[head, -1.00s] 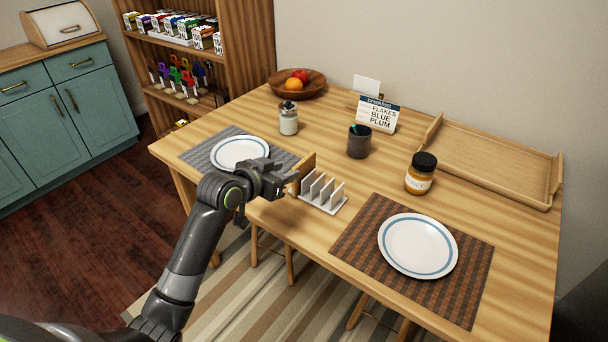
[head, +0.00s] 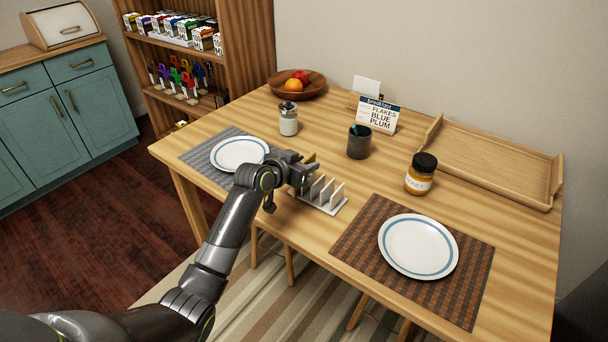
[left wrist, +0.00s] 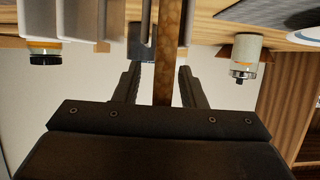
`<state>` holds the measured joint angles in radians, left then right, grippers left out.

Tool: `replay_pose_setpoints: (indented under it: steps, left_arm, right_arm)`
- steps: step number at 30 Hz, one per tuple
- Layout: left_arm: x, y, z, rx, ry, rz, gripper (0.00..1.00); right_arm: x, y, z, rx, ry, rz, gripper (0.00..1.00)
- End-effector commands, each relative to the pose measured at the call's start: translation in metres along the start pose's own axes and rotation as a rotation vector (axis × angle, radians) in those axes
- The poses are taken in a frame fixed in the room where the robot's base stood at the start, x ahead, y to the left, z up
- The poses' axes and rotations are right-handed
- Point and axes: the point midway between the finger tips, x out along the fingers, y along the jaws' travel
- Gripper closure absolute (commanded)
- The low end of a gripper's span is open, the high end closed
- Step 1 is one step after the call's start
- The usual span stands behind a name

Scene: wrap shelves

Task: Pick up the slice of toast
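The slice of toast shows edge-on as a brown upright strip (left wrist: 168,50) in the left wrist view. In the head view only a small brown part of it (head: 311,156) shows behind my gripper, at the left end of the white toast rack (head: 329,205). My left gripper (head: 314,174) is at that end of the rack. In the left wrist view its two fingers (left wrist: 158,80) are apart, one on each side of the toast, with a gap visible on the left side. My right gripper is out of view.
A plate (head: 240,153) on a grey mat is left of the gripper; another plate (head: 418,246) on a brown mat is right. A honey jar (head: 421,174), dark cup (head: 359,141), small jar (head: 288,119) and wooden tray (head: 490,160) stand behind.

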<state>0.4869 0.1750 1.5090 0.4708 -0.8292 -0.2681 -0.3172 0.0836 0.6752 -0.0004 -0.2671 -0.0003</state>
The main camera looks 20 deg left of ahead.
Motion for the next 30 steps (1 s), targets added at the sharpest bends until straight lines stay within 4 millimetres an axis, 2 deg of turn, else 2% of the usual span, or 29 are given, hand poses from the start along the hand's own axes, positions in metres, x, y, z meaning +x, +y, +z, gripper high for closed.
replay_pose_setpoints:
  steps: [7, 15, 16, 25, 30]
  left_arm:
    - [0.001, 0.000, 0.000, 0.000, 0.000, 0.000, 0.63]
    - [0.001, 0.000, 0.000, 0.000, 0.000, 0.000, 0.98]
    - [0.001, 0.000, 0.000, 0.000, 0.000, 0.000, 1.00]
    - [0.000, 0.000, -0.001, 0.001, 0.001, 0.000, 1.00]
    - [-0.008, 0.000, -0.021, 0.003, 0.005, 0.000, 1.00]
  right_arm:
    - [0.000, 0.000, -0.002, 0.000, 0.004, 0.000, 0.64]
    - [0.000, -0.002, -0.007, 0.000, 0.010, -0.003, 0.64]
    - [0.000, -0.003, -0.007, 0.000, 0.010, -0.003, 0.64]
    - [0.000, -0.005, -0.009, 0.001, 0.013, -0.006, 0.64]
    - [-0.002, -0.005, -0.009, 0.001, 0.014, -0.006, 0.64]
